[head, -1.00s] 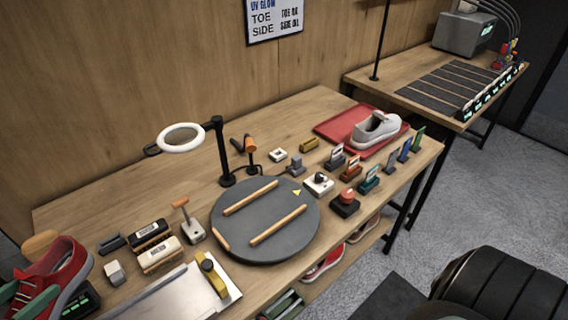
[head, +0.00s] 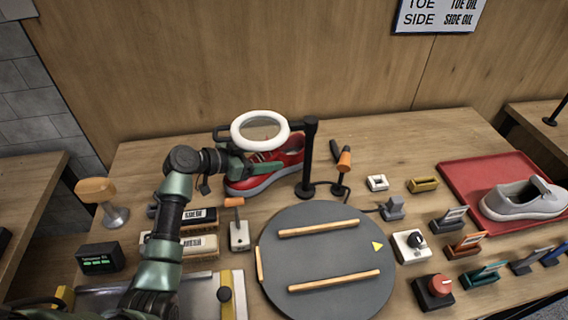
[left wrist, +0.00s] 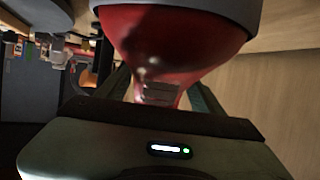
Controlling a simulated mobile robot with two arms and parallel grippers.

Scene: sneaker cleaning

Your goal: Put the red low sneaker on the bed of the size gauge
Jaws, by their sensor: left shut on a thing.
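The red low sneaker (head: 268,176) is at the back of the bench, behind the ring of the magnifier lamp (head: 260,131), which hides part of it. My left gripper (head: 238,166) is shut on the sneaker at its left end. In the left wrist view the red sneaker (left wrist: 175,45) fills the top middle between the fingers. I cannot tell whether its sole touches the bench. The size gauge, a metal plate with a yellow slider (head: 229,294), lies at the front left, partly hidden by my left arm. My right gripper is not in view.
A grey round turntable (head: 325,258) with wooden bars is right of the gauge. Brushes (head: 198,245), a lever block (head: 239,235) and a small display (head: 99,258) stand around the gauge. A grey sneaker (head: 522,199) is on a red tray (head: 465,172) at the right.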

